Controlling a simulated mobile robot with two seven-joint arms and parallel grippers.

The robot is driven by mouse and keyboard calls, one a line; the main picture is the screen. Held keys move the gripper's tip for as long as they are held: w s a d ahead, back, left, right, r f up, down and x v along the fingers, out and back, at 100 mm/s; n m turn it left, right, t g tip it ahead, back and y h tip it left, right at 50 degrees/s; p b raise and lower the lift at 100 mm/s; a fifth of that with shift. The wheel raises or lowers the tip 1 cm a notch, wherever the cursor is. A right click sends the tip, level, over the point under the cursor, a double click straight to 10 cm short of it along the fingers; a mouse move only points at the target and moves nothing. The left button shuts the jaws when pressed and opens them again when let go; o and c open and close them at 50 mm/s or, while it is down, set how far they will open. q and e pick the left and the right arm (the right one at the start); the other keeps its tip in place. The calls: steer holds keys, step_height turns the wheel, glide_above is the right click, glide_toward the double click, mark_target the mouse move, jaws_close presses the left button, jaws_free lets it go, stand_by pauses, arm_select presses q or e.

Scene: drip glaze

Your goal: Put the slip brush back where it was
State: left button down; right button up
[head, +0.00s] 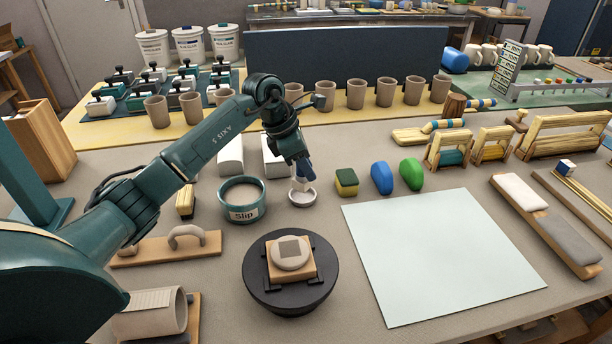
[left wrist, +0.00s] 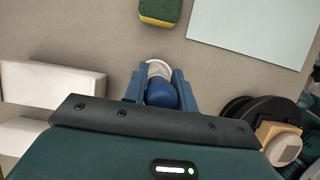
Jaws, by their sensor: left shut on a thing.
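The slip brush shows in the left wrist view as a rounded blue end (left wrist: 161,93) between the jaws of my left gripper (left wrist: 161,88). In the head view my left gripper (head: 302,176) points down, shut on the brush, with a pale part (head: 300,185) below the fingers. This part is over or in a small white dish (head: 303,203); I cannot tell whether it touches the bottom. The dish's rim also shows in the left wrist view (left wrist: 157,66). The teal slip pot (head: 244,212) stands just left of the dish. My right gripper is out of view.
A black turntable (head: 290,297) with a round clay piece stands in front of the dish. A green-yellow sponge (head: 346,182), a blue block (head: 382,177) and a green block (head: 411,174) stand to the right. White blocks (head: 231,155) stand behind. A pale sheet (head: 440,255) lies clear.

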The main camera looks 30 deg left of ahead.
arm_select(q)
step_height(320, 180, down, 3)
steer(key=shift+f, duration=0.15)
steer(key=shift+f, duration=0.2)
steer(key=c, duration=1.1)
jaws_free()
steer(key=shift+r, duration=0.1)
